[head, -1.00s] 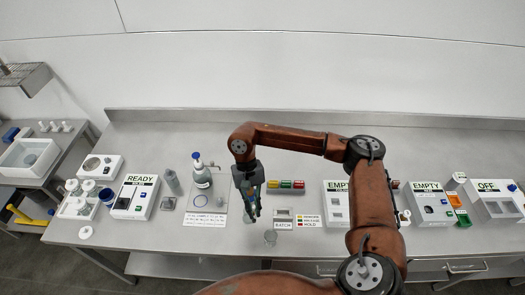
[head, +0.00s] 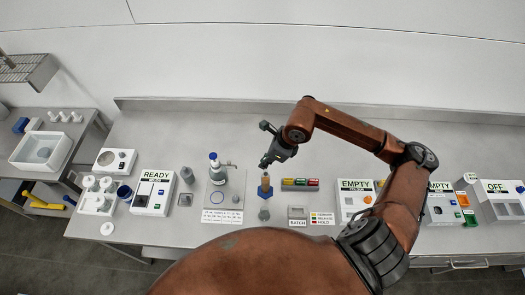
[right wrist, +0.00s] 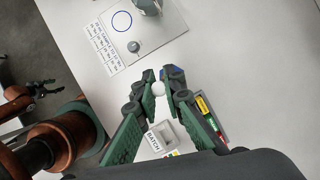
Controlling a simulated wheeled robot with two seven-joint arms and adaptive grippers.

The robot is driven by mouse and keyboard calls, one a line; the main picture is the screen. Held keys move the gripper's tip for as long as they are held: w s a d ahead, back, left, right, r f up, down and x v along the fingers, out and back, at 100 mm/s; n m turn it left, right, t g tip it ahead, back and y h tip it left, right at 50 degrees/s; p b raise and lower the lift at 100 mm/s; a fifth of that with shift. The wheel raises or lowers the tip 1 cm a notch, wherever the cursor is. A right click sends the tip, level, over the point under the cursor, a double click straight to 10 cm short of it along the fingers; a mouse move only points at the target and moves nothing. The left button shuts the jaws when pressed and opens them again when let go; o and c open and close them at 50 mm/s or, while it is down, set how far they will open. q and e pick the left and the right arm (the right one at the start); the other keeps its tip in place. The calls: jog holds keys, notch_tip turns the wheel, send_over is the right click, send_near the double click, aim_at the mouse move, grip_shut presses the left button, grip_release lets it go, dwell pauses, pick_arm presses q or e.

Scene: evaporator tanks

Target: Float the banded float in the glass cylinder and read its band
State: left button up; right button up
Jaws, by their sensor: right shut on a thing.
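My right gripper (head: 266,164) is shut on a small whitish round thing, which shows between its fingertips in the right wrist view (right wrist: 158,88); it looks like the float's top. The glass cylinder (head: 265,183), amber-tinted on a blue foot, stands upright directly below the fingertips in the head view. Part of the blue foot shows behind the fingers in the right wrist view (right wrist: 171,72). I cannot tell how far the float is inside the cylinder, and no band is readable. My left gripper (right wrist: 46,89) is open and empty, over the floor in the right wrist view.
A plate with a bottle (head: 215,170) and a blue ring stands left of the cylinder. A grey piece (head: 264,214) is in front. The BATCH box (head: 298,213) and coloured blocks (head: 300,184) are to the right. The bench behind is clear.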

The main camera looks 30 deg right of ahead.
jog(key=shift+w+d+r+m, duration=0.25)
jog(key=shift+w+d+m, duration=0.05)
jog(key=shift+m, duration=0.3)
jog(key=shift+s, duration=0.1)
